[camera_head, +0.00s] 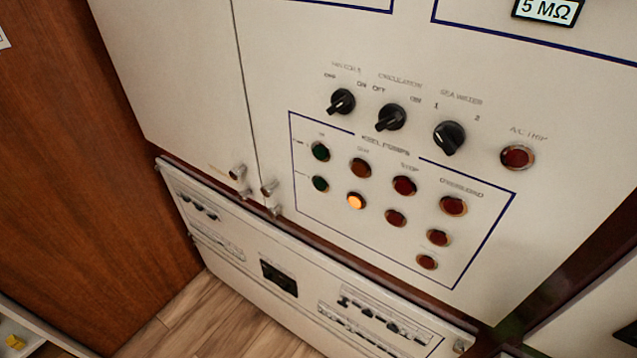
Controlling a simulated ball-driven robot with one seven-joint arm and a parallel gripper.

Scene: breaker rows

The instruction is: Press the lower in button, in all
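A white panel (272,150) carries a blue-outlined group of buttons and lamps under lettering that seems to read "keel pumps". Its left column has two green buttons. The upper green button (320,151) sits under a small label that looks like "in". The lower green button (320,183) is directly below it. Right of the lower green button, an orange lamp (356,201) is lit. The upper orange-brown one (361,167) is dark. Red ones (404,186) fill the columns further right. My gripper is not in view.
Three black knobs (391,117) and a red lamp (517,157) sit above the group. Small latches (238,172) are at the panel's lower left. A lower cabinet (215,250) projects below, above a wooden floor (215,320). A brown wooden wall (75,180) stands at the left.

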